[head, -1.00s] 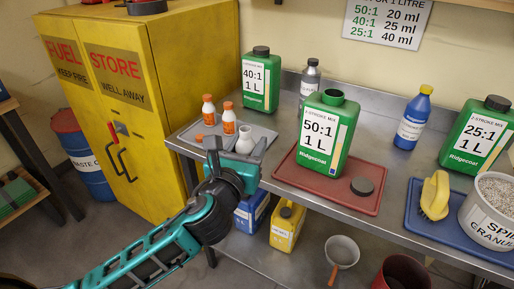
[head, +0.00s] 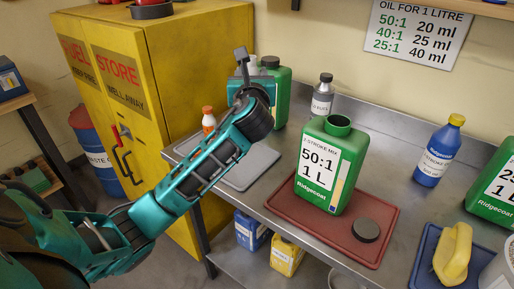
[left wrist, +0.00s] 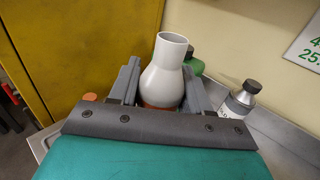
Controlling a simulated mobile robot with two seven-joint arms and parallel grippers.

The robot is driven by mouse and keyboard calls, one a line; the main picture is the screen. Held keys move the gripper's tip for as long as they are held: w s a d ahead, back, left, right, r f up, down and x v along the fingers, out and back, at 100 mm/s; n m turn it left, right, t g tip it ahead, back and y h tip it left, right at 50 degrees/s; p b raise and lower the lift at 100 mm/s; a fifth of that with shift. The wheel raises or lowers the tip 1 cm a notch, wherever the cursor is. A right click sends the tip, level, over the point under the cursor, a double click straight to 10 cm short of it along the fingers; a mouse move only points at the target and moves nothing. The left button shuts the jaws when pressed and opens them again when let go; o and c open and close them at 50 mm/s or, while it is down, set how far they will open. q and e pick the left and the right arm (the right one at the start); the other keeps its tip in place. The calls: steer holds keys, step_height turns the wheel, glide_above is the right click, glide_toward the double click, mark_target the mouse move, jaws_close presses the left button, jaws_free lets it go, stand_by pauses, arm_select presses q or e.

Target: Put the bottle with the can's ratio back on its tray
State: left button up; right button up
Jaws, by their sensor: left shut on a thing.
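My left gripper (head: 247,80) is shut on a white open-necked bottle (left wrist: 168,65), which stands upright between the fingers with an orange-brown lower part. In the head view the bottle (head: 252,64) shows only in part behind the gripper. It is above the grey tray (head: 252,170). The green can marked 50:1 (head: 323,165) stands uncapped on the red tray (head: 365,212), its dark cap (head: 366,229) beside it. A white bottle with an orange cap (head: 209,121) stands at the grey tray's left. Bottle ratio marks are unreadable. My right gripper is out of view.
A green can (head: 280,85) stands behind my gripper, and a grey bottle (head: 322,97) is to its right. The yellow cabinet (head: 190,70) borders the bench's left.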

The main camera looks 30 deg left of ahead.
arm_select(q)
steer(key=shift+s+d+f+b, duration=0.1)
steer(key=shift+f+b, duration=0.75)
steer(key=shift+f, duration=3.85)
steer(key=shift+s+f+b, duration=0.1)
steer(key=shift+f+b, duration=0.75)
steer(key=shift+f, duration=3.8)
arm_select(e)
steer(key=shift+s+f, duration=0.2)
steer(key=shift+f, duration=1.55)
arm_select(q)
steer(key=shift+f, duration=0.2)
steer(key=o, duration=1)
steer(key=shift+o, duration=0.2)
steer(key=shift+r, duration=0.1)
steer(key=shift+r, duration=0.25)
steer(key=v, duration=1.2)
steer(key=shift+p, duration=0.35)
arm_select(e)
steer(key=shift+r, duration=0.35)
